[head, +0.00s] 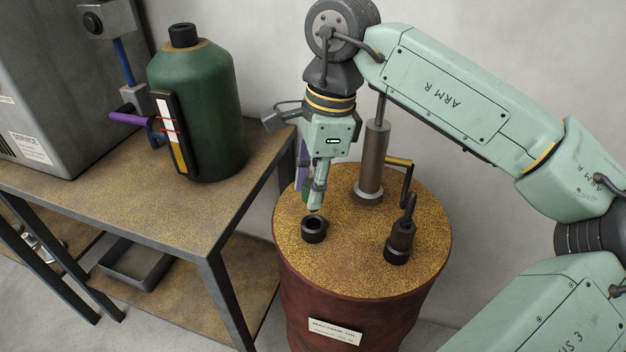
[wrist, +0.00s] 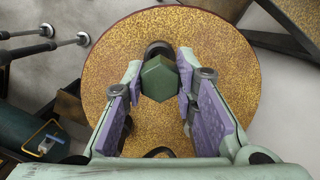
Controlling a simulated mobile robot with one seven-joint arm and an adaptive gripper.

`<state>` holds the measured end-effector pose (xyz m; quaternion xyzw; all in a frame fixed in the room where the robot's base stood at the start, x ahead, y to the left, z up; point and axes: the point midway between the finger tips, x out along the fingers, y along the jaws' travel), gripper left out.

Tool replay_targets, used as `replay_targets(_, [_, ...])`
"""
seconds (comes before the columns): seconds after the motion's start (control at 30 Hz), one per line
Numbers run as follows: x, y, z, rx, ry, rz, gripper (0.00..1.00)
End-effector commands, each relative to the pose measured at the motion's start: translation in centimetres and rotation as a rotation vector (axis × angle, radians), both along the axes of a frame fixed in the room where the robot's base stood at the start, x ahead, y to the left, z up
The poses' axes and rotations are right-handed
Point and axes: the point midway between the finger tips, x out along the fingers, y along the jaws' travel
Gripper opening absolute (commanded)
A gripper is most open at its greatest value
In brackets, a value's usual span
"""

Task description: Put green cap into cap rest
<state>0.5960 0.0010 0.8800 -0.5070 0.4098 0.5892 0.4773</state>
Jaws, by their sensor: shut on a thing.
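The green cap (wrist: 158,78) is six-sided and dark green, and sits between my purple finger pads in the wrist view. My gripper (head: 311,199) is shut on it, pointing down above the drum top in the head view, where the fingers mostly hide the cap. A short black hollow ring (head: 313,229), which looks like the cap rest, stands on the drum just below and in front of the fingertips. In the wrist view, a dark round piece (wrist: 158,48) shows partly behind the cap; I cannot tell how far apart they are.
The red drum (head: 430,225) has a speckled yellow top. A grey pump cylinder (head: 375,160) stands behind my gripper, and a black fitting with a spout (head: 399,243) stands to the right. The workbench (head: 215,208) at left bears a large green bottle (head: 215,115).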

Motion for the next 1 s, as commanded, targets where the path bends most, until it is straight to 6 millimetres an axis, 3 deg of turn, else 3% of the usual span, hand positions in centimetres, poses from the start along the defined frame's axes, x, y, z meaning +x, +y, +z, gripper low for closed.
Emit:
replay_targets(0.6, [0.0,0.0,-4.7,0.000,0.000,0.000,0.00])
replay_targets(1.0, [0.0,0.0,-5.5,0.000,0.000,0.000,0.00])
